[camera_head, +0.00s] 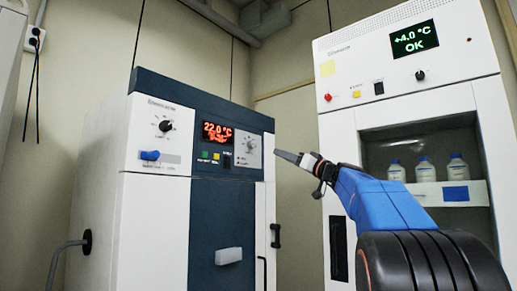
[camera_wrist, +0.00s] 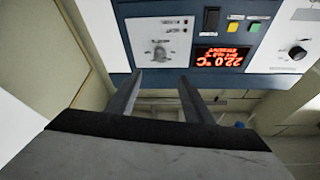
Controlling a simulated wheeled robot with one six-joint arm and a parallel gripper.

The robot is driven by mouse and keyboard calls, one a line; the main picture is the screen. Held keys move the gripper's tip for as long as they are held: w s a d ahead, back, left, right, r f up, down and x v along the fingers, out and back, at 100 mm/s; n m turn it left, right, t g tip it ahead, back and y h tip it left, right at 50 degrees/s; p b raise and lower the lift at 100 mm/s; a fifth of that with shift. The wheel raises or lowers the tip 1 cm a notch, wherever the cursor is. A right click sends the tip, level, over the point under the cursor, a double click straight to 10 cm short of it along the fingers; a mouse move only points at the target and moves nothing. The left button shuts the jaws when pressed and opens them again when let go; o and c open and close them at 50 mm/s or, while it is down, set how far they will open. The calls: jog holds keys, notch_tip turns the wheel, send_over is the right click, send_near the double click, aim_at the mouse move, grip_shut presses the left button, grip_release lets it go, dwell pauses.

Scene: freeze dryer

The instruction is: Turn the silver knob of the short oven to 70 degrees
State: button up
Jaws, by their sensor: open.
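The short oven (camera_head: 150,220) is white and dark blue, and its red display (camera_head: 217,132) reads 22.0 °C. The silver knob (camera_head: 250,145) sits on a pale panel to the right of that display. In the wrist view the oven is upside down and the silver knob (camera_wrist: 158,53) shows near the top, just beyond my fingertips. My gripper (camera_head: 288,157) is to the right of the knob in the head view, apart from it. In the wrist view my gripper (camera_wrist: 160,82) is open, with nothing between its two fingers. The knob's exact setting is too small to read.
A black knob (camera_head: 165,126) and a blue handle (camera_head: 150,155) are on the oven's left side. Green and yellow buttons (camera_head: 216,156) lie under the display. A taller white unit (camera_head: 345,165) with bottles (camera_head: 425,170) stands at the right, its display showing +4.0 °C OK.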

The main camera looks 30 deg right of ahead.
aim_at(254, 145)
jog(key=x, duration=1.6)
jog(key=shift+w+a+r, duration=0.1)
jog(key=shift+w+a, duration=0.05)
jog(key=shift+w, duration=0.2)
jog(key=c, duration=1.1)
